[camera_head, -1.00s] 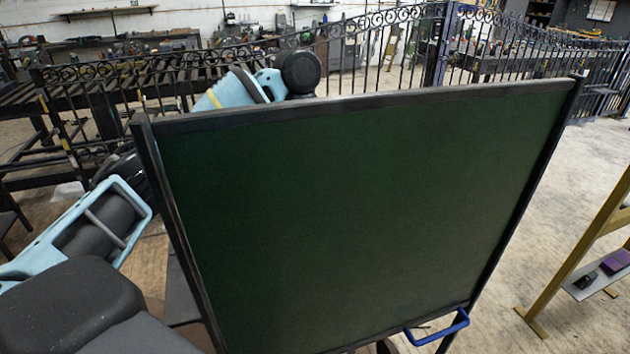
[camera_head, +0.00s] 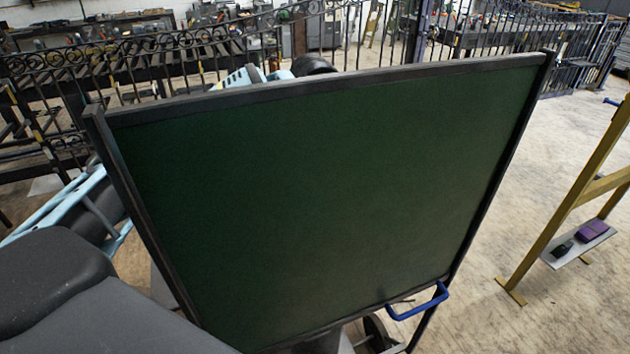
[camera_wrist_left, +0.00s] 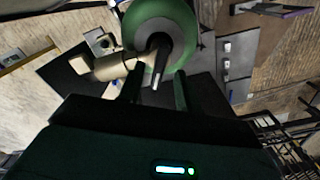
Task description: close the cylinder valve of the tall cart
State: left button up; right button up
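A dark green panel in a black frame (camera_head: 320,190) fills the middle of the head view and hides most of what stands behind it. Only small light-blue parts of my left arm show past its top and left edges. In the left wrist view, a rounded green cylinder top (camera_wrist_left: 139,22) lies just beyond my left gripper (camera_wrist_left: 158,92). A dark stem with a grey tip (camera_wrist_left: 160,62) and a tan valve body (camera_wrist_left: 108,68) are at it. The two dark fingers are apart, with the stem tip appearing between them; contact is unclear. My right gripper is not in view.
A blue handle (camera_head: 418,302) sticks out at the panel's lower right. A yellow stand (camera_head: 575,205) with a small shelf (camera_head: 580,246) is at the right. An iron fence (camera_head: 200,60) runs behind. Concrete floor between panel and stand is clear.

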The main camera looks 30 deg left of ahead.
pick_arm(q)
jog(key=shift+f, duration=0.75)
jog(key=shift+c, duration=0.4)
grip_shut()
